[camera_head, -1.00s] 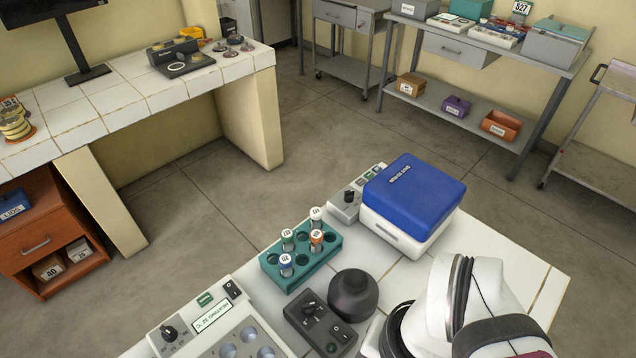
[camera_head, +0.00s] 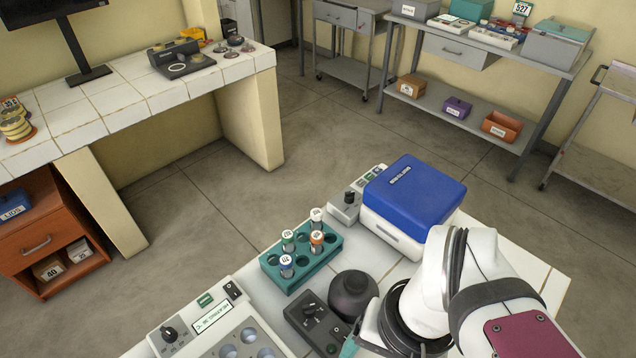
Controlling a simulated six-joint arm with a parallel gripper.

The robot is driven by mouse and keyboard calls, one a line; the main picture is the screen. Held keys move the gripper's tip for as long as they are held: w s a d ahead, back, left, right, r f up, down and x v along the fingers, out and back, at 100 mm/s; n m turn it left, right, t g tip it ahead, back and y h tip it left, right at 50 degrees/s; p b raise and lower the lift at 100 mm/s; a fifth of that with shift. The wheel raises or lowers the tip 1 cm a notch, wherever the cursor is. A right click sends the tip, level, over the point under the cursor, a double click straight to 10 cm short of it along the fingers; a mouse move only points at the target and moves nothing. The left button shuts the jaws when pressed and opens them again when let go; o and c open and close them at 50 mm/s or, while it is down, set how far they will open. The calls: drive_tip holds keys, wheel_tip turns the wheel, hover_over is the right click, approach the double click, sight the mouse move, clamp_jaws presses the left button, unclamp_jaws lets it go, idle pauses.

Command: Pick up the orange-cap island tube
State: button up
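The orange-cap tube (camera_head: 317,241) stands upright in the teal rack (camera_head: 275,273) on the white tiled island. Some rack holes are empty. My white arm comes in at the lower right, to the right of the rack. My gripper's fingers cannot be made out; a small teal part shows by the arm at the bottom edge. Nothing of mine touches the tubes.
A blue-lidded white box (camera_head: 414,195) stands behind and right of the rack. A dark round device (camera_head: 354,293) and a black switch box (camera_head: 314,322) sit just in front of it. A heating block (camera_head: 228,328) is at the lower left.

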drive_tip(key=w+a+r+n, duration=0.1)
drive_tip(key=w+r+n, duration=0.1)
drive_tip(key=w+n, duration=0.4)
drive_tip(key=w+a+r+n, duration=0.1)
drive_tip(key=w+r+n, duration=0.15)
drive_tip(key=w, duration=0.55)
drive_tip(key=n+h, duration=0.2)
drive_tip(key=n, duration=1.2)
hover_over(316, 235)
wheel_tip(316, 235, down, 6)
wheel_tip(316, 235, down, 14)
drive_tip(key=shift+f, duration=0.1)
clamp_jaws()
